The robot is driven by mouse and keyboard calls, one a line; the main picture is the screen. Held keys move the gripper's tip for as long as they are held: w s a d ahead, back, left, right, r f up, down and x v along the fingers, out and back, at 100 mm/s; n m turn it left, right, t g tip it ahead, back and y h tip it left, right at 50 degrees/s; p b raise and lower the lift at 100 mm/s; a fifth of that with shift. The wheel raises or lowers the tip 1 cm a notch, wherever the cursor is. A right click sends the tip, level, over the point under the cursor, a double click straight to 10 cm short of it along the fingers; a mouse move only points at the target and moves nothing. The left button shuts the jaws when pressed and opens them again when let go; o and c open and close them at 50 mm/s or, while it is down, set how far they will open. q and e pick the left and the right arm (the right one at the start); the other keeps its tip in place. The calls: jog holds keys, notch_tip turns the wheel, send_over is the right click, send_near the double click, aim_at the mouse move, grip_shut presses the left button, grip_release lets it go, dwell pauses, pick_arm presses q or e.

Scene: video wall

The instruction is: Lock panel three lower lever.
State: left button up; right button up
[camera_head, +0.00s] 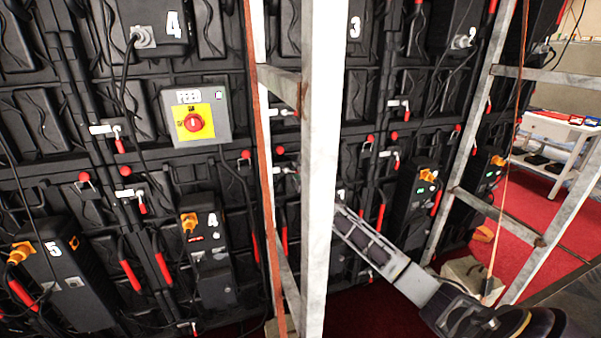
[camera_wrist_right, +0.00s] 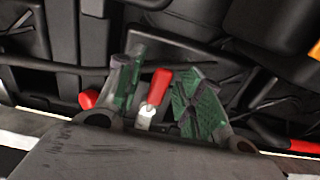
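In the right wrist view, my right gripper (camera_wrist_right: 160,92) is open, its two green-padded fingers apart. A red-handled lever (camera_wrist_right: 157,88) with a silver base shows in the gap between them; I cannot tell whether either pad touches it. In the head view, my right forearm (camera_head: 385,252) reaches in from the lower right, and its gripper end is hidden behind the white upright post. Panel three carries a white "3" label (camera_head: 354,27), with a second "3" (camera_head: 341,196) lower down. Part of this panel is hidden by the post. My left gripper is not in view.
The white upright post (camera_head: 320,160) and a reddish-edged frame leg (camera_head: 262,150) stand in front of the wall. Another metal frame (camera_head: 472,150) stands at right. A yellow-faced red switch box (camera_head: 196,118) hangs at left. Black cables hang across the panels.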

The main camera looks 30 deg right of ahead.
jog(key=shift+c, duration=0.3)
grip_shut()
